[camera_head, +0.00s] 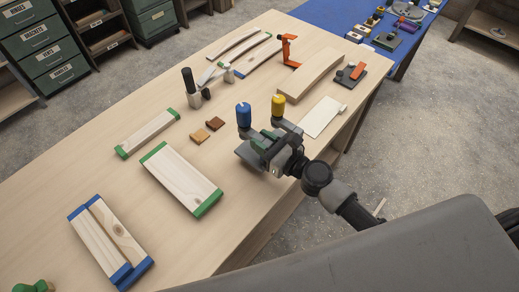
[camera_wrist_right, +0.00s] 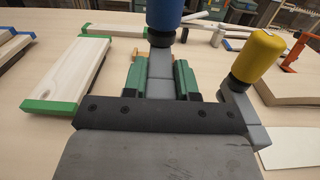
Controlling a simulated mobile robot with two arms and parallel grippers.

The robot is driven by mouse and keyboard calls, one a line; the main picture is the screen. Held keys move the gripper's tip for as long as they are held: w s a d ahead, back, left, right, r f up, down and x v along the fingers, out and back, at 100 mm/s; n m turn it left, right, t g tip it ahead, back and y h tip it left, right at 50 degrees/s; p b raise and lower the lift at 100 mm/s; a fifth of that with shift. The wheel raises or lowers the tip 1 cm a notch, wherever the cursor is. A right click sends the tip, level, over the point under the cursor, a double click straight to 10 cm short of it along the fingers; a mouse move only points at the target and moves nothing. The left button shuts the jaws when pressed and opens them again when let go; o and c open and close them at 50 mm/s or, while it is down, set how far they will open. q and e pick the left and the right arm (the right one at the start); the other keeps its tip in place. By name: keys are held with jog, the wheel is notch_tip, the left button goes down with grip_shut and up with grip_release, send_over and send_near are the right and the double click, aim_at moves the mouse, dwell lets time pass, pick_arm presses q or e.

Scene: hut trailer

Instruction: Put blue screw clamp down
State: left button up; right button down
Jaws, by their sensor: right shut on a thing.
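The blue screw clamp (camera_head: 243,115) has a blue handle on a dark collar and a grey body. It is upright at my right gripper (camera_head: 266,141), near the table's right edge. In the right wrist view its blue handle (camera_wrist_right: 165,12) stands just beyond my green fingers (camera_wrist_right: 160,78), which are shut on its grey part. Its lower end is hidden, so I cannot tell whether it touches the table. A yellow-handled clamp (camera_head: 278,105) stands close on the right, also in the right wrist view (camera_wrist_right: 256,58).
The wooden table (camera_head: 190,230) holds green-ended boards (camera_head: 182,178), blue-ended boards (camera_head: 108,238), a dark-handled clamp (camera_head: 190,92), an orange clamp (camera_head: 288,50), a thick plank (camera_head: 310,73) and a white plate (camera_head: 322,117). Small brown blocks (camera_head: 207,130) lie left of my right gripper. Bare tabletop lies between them.

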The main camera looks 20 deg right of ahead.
aim_at(260, 159)
jog(key=shift+w+a, duration=0.25)
jog(key=shift+a, duration=0.05)
jog(key=shift+f, duration=0.3)
notch_tip(260, 159, down, 2)
jog(key=shift+s+f+b, duration=0.1)
jog(key=shift+f+b, duration=0.15)
jog(key=shift+b, duration=0.65)
pick_arm(q)
jog(key=shift+w+f, duration=0.1)
jog(key=shift+f, duration=0.95)
pick_arm(e)
jog(key=shift+f, duration=0.5)
pick_arm(q)
jog(key=shift+f, duration=0.1)
pick_arm(e)
jog(key=shift+f, duration=0.1)
jog(key=c, duration=1.3)
grip_release()
jog(key=shift+f+b, duration=0.25)
jog(key=shift+b, duration=0.1)
jog(key=shift+c, duration=0.2)
jog(key=o, duration=0.5)
jog(key=shift+r, duration=0.1)
jog(key=shift+c, duration=0.2)
